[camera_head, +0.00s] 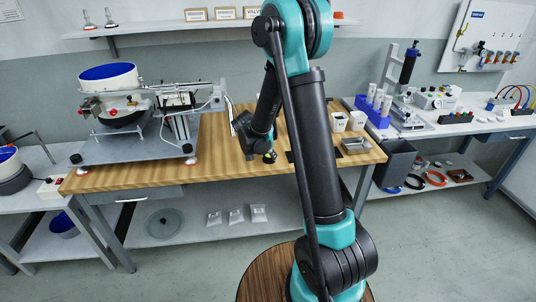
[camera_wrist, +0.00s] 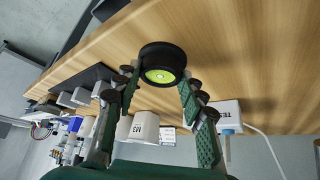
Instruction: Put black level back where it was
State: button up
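The black level (camera_wrist: 162,62) is a round black disc with a yellow-green centre. In the wrist view it is at the wooden table top (camera_wrist: 245,55), between and slightly beyond my fingertips. My gripper (camera_wrist: 160,82) is open, with one finger on each side of the level. The left fingertip is very close to its rim; I cannot tell if it touches. In the head view my gripper (camera_head: 264,157) is low over the middle of the wooden table (camera_head: 225,150), and the level is mostly hidden there.
The gantry machine (camera_head: 130,145) with a blue-lined bowl fills the table's left. White bins (camera_head: 338,121), a metal tray (camera_head: 355,147) and a dark mat stand right of my gripper. A white labelled box (camera_wrist: 228,113) with a cable is near my right finger.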

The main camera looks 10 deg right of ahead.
jog(key=o, duration=0.4)
jog(key=shift+o, duration=0.2)
jog(key=shift+r, duration=0.15)
jog(key=v, duration=1.1)
jog(key=s+d+f+n+y, duration=0.1)
jog(key=s+d+n, duration=0.2)
jog(key=s, duration=0.5)
jog(key=s+d+f+n+y, duration=0.2)
jog(key=s+d+n, duration=0.1)
jog(key=s, duration=0.6)
jog(key=s+d+f+n+y, duration=0.1)
jog(key=s+d+n, duration=0.2)
jog(key=s, duration=0.6)
jog(key=shift+f+y, duration=0.3)
